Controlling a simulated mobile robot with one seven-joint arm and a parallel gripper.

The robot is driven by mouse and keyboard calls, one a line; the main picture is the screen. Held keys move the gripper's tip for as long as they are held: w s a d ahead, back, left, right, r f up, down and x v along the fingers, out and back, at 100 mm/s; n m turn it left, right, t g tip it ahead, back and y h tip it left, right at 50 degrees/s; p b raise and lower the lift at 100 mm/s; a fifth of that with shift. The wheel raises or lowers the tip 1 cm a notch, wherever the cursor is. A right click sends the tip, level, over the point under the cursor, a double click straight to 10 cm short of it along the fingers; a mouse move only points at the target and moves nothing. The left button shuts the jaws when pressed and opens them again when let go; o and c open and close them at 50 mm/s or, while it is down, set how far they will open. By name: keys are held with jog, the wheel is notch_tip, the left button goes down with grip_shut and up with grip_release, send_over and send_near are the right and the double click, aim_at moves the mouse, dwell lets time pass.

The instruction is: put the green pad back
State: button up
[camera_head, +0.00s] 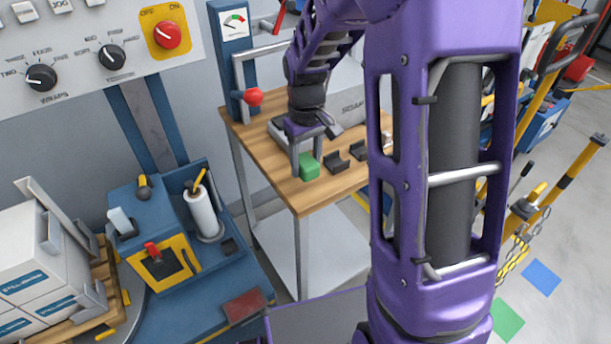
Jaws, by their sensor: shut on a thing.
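The green pad (309,169) is a small green block near the front edge of the wooden-topped table (289,185). My gripper (307,163) points down over the table and is shut on the green pad, with a grey finger on its left side. Whether the pad touches the tabletop or is slightly above it, I cannot tell. Two small black holders (336,163) stand in a row just right of the pad, and both look empty. My purple arm hides the right part of the table.
A grey machine (350,97) stands at the back of the table. A red-knobbed lever (254,97) and blue gauge post (236,50) rise at its left corner. A blue wrapping machine (150,225) and boxes (35,270) stand left. Yellow posts (560,190) stand right.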

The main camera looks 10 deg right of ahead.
aim_at(306, 176)
jog(key=shift+f, duration=2.05)
jog(key=shift+f+b, duration=0.1)
jog(key=shift+b, duration=0.25)
jog(key=o, duration=1.2)
notch_tip(306, 176, up, 12)
jog(key=shift+r+p, duration=0.15)
jog(key=shift+p, duration=0.85)
